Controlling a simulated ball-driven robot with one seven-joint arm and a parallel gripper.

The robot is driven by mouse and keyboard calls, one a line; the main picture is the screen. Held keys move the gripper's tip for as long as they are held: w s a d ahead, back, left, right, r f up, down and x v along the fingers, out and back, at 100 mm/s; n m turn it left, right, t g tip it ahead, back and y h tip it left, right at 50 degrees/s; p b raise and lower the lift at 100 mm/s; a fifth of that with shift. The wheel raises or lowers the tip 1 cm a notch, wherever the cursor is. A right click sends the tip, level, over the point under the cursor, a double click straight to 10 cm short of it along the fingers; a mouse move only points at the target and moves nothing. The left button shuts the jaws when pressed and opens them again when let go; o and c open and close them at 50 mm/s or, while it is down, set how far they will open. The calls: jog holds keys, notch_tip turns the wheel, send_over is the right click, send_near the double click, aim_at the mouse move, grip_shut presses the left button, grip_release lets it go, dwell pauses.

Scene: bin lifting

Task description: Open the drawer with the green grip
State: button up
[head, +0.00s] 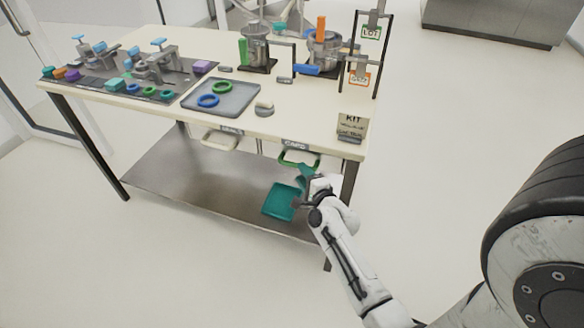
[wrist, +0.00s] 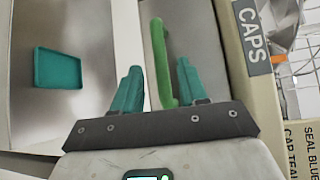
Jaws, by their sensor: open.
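The drawer with the green grip (head: 299,160) is under the right part of the tabletop, below a label reading CAPS (wrist: 253,30). The green grip also shows in the wrist view (wrist: 163,62), running lengthwise between the two teal fingers. My gripper (head: 306,172) is at that grip, with its fingers apart. In the wrist view my gripper (wrist: 160,85) has one finger on each side of the grip, with gaps showing on both sides. Whether the fingertips touch the drawer front cannot be told.
A second drawer with a cream grip (head: 220,142) sits to the left. A teal tray (head: 280,202) lies on the lower metal shelf (head: 190,185), also visible in the wrist view (wrist: 57,69). The tabletop (head: 190,105) carries a grey tray (head: 235,108) with rings and a KIT sign (head: 352,124).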

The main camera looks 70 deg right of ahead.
aim_at(295, 164)
jog(key=b+x, duration=0.1)
jog(key=x, duration=0.4)
jog(key=shift+w+d, duration=0.25)
jog(key=shift+d, duration=0.05)
grip_shut()
jog(key=shift+f, duration=0.1)
